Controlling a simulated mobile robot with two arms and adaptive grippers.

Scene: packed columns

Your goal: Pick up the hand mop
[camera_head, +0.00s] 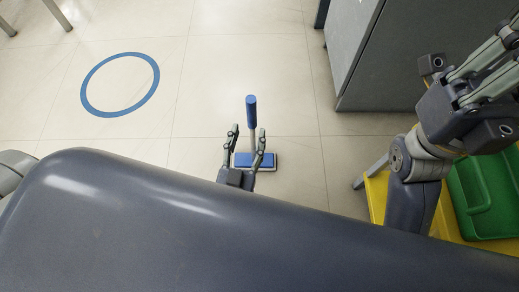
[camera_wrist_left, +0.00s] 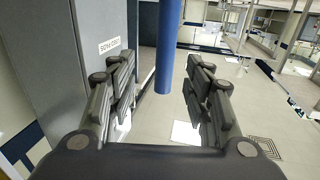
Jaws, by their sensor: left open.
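The hand mop (camera_head: 251,112) stands upright on the floor, with a blue grip, a pale shaft and a flat blue-and-white head (camera_head: 265,160). My left gripper (camera_head: 247,131) is open, with its fingers on either side of the mop's shaft in the head view. Part of the mop head is hidden behind my left gripper. My right gripper (camera_head: 488,72) is raised at the right edge, partly cut off; no object shows in it.
A grey cabinet (camera_head: 385,60) stands right of the mop; it also shows at left in the left wrist view (camera_wrist_left: 95,75). A yellow stand (camera_head: 376,195) with a green bin (camera_head: 487,195) is at the right. The tiled floor around a blue ring (camera_head: 88,101) is clear.

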